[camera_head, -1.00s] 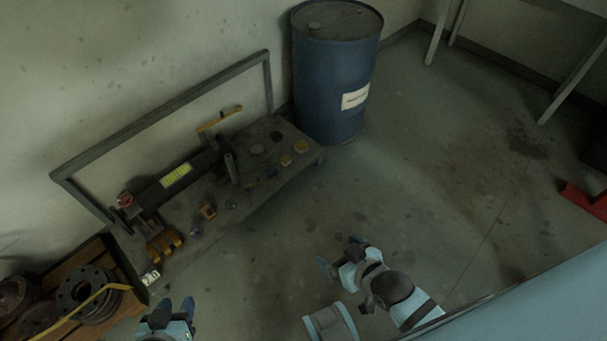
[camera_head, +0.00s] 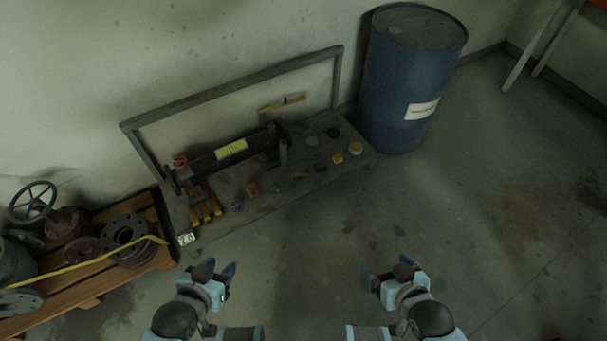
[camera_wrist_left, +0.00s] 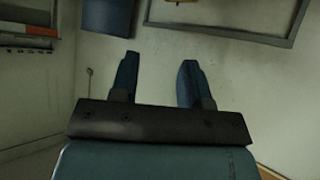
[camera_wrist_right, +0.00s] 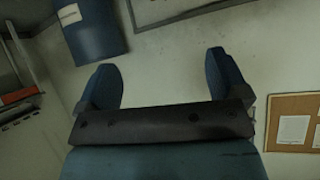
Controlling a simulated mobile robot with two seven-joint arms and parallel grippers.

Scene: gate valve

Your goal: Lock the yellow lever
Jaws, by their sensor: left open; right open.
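A yellow lever (camera_head: 283,104) shows in the head view, at the back of a low dark bench (camera_head: 300,187), near a grey frame. A dark pipe-like body with a yellow label (camera_head: 231,149) lies along the bench, with a red part (camera_head: 180,161) at its left end. My left gripper (camera_head: 218,271) is open and empty, in front of the bench's left part. My right gripper (camera_head: 385,269) is open and empty, further right, apart from the bench. Both wrist views show spread blue fingers with nothing between them. I cannot tell how the lever is attached.
Small items lie on the bench, including an orange piece (camera_head: 252,188), yellow pieces (camera_head: 206,212) and round caps (camera_head: 355,148). A blue drum (camera_head: 409,80) stands right of the bench. A wooden pallet (camera_head: 100,278) with valve parts is at left. The floor at right is clear.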

